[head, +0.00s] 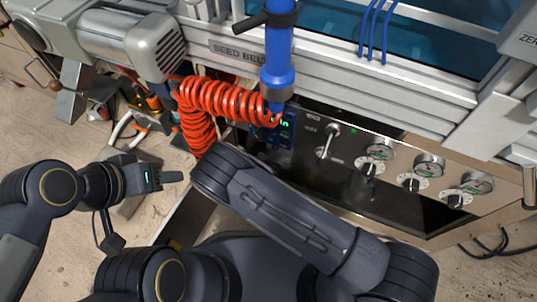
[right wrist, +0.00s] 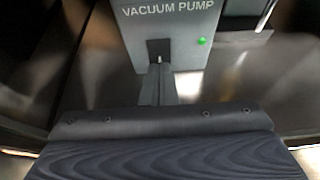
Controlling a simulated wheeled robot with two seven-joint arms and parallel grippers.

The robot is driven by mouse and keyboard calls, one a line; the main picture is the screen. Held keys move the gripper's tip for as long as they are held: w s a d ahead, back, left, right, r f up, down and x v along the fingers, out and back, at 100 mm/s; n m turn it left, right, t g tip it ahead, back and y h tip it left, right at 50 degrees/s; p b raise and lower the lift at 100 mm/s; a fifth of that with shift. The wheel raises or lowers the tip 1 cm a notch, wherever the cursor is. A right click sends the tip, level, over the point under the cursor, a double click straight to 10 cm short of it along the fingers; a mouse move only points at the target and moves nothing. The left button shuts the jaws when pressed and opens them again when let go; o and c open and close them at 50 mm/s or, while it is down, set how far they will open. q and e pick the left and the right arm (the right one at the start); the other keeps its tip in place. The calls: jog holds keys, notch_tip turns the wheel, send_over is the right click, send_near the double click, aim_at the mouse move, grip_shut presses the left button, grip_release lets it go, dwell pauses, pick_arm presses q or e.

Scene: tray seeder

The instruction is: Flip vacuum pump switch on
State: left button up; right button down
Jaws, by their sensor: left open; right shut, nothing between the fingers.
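The vacuum pump box (right wrist: 190,28), grey and labelled VACUUM PUMP, is at the top of the right wrist view. Its green lamp (right wrist: 202,41) is lit. A dark switch slot (right wrist: 159,44) sits below the label. A small pale tip, likely the switch lever (right wrist: 159,59), shows just at my right gripper (right wrist: 158,72), which is shut and empty with its fingertips at the slot. I cannot tell whether they touch the lever. My left gripper (head: 165,178) is open and empty, away at the left.
An orange coiled hose (head: 195,125) and a blue tube (head: 278,60) hang nearby. The floor at the left is mostly bare.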

jog(key=shift+w+d, duration=0.1)
jog(key=shift+w, duration=0.15)
jog(key=shift+w+d+f+b, duration=0.1)
jog(key=shift+w+f+b, duration=0.1)
jog(key=shift+f+b, duration=0.1)
jog(key=shift+r, duration=0.3)
jog(key=shift+r+p, duration=0.7)
jog(key=shift+r, duration=0.1)
